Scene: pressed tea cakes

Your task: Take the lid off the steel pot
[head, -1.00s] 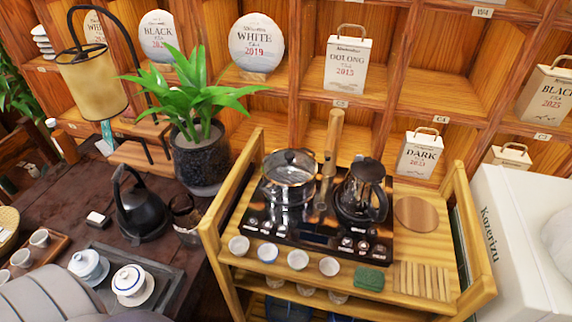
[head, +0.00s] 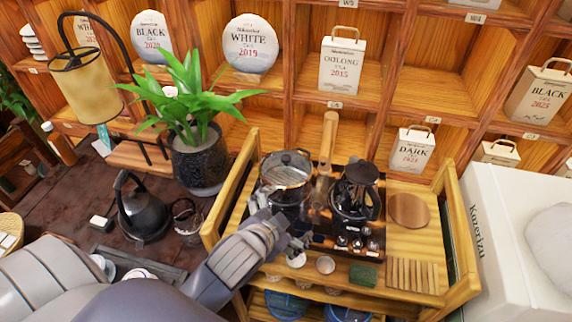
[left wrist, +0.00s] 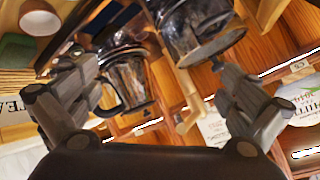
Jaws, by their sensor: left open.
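The steel pot (head: 284,196) stands at the back left of the black cooktop on the wooden cart, with its glass lid (head: 286,167) on top. In the left wrist view the pot (left wrist: 182,22) and its lid (left wrist: 213,48) appear turned sideways at the top. My left gripper (head: 291,243) is in front of the pot, over the cart's front part. My arm hides part of the cooktop and some cups. The right gripper is not in view.
A dark glass kettle (head: 355,196) stands close to the pot's right, with a wooden handle (head: 326,150) upright between them. A potted plant (head: 198,160) is left of the cart. A cup (head: 325,265) and green sponge (head: 363,274) lie at the front.

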